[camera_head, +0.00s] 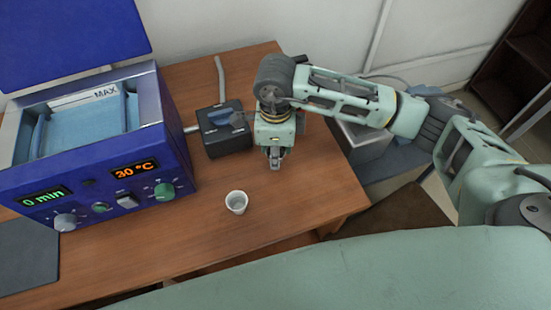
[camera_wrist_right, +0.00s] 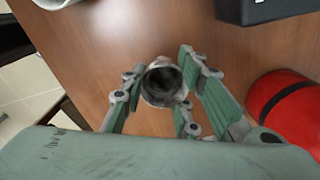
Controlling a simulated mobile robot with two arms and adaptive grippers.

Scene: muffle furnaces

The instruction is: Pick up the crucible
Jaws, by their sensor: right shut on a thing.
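My right gripper (camera_head: 274,160) points down over the wooden table, right of the blue furnace. In the right wrist view, its fingers (camera_wrist_right: 170,90) are shut on the crucible (camera_wrist_right: 163,84), a small grey-white round vessel with a dark hollow. The fingers hold it from opposite sides. In the head view the crucible is mostly hidden by the gripper, and I cannot tell whether it touches the table. My left gripper is not in view.
A white cup (camera_head: 237,202) stands near the table's front edge. A red cylinder (camera_wrist_right: 288,108) is close to the fingers in the wrist view.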

